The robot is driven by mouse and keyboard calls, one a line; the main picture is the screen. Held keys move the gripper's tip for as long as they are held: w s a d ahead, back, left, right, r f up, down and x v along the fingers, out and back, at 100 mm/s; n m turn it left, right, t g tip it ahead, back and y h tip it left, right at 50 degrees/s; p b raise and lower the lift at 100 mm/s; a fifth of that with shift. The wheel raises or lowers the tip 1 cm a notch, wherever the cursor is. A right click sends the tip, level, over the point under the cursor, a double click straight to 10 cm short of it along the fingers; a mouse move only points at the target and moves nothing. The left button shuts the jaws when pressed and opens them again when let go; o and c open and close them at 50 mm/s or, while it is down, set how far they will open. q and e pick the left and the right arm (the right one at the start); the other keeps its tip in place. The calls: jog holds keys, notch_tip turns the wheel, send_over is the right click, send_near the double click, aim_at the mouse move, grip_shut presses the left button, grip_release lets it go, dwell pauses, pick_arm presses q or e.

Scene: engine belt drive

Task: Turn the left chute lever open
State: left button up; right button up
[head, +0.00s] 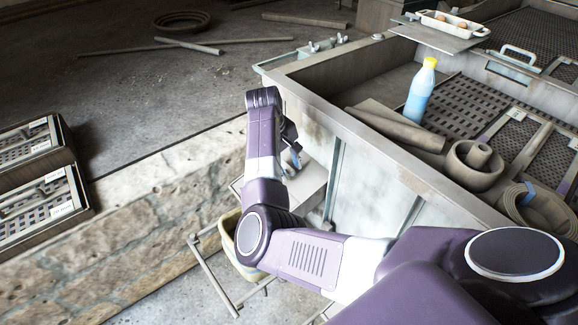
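My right arm reaches in from the lower right and bends up along the near side of the large grey bin (338,118). My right gripper (295,155) points down beside the bin's side wall, above a pale ledge (306,186). It is small and mostly hidden behind my own wrist, so I cannot see whether its fingers are open or shut, or whether they touch anything. I cannot make out a chute lever for certain; it may be hidden behind my arm. My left gripper is not in view.
A blue bottle with a yellow cap (420,92) stands in the bin near a hollow round part (472,165). A white egg tray (452,22) sits at the back. A stone wall (110,215) and dark crates (40,205) are at left. A pale bucket (229,238) is behind my arm.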

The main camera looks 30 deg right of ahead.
jog(key=c, duration=0.5)
grip_shut()
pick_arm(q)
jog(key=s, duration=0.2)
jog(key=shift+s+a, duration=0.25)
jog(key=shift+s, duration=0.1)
